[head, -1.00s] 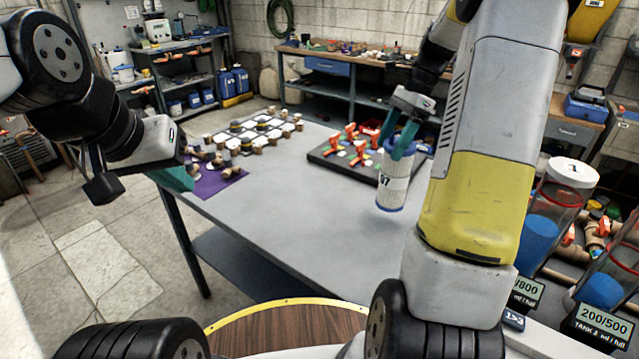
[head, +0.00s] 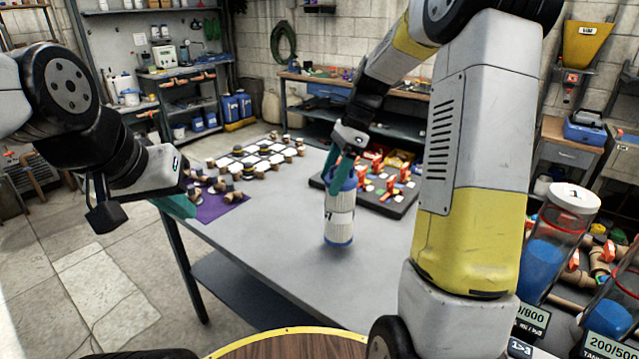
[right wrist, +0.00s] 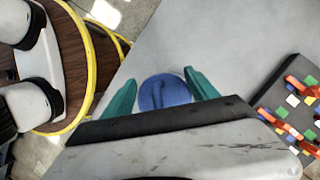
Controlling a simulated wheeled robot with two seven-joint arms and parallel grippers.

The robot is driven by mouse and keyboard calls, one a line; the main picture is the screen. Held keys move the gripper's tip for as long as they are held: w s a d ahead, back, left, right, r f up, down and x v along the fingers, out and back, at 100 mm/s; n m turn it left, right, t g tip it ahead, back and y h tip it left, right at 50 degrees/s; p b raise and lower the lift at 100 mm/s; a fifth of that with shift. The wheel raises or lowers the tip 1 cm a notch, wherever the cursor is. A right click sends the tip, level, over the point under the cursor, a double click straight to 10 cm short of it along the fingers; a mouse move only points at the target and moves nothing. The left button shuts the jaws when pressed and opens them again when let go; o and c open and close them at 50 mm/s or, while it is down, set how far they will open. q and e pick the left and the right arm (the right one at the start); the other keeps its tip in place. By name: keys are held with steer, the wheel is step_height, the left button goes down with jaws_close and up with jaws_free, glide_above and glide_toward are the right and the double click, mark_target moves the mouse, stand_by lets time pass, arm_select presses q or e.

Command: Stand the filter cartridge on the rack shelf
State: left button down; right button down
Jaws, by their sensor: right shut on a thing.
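The filter cartridge (head: 340,222) is a white pleated cylinder with blue ends and a dark printed mark. It is upright over the grey table; I cannot tell whether its base touches the top. My right gripper (head: 342,168) is shut on its upper end from above. In the right wrist view its blue cap (right wrist: 165,93) lies between the teal fingers. My left gripper (head: 178,204) hangs beside the table's left edge, near the purple mat, holding nothing that I can see; its opening is unclear. Shelving (head: 190,76) stands at the back left; I cannot tell whether it is the rack.
The grey table (head: 275,235) is clear around the cartridge. A dark tray (head: 398,202) with colourful valve pieces lies behind it. The purple mat (head: 222,207) and a white grid board hold small fittings. Clear tanks (head: 555,235) with blue liquid stand at the right.

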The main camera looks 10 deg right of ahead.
steer(key=shift+a, duration=0.35)
steer(key=shift+a+f, duration=0.1)
steer(key=shift+f, duration=1.65)
steer(key=shift+c, duration=0.9)
jaws_free()
steer(key=shift+f, duration=0.1)
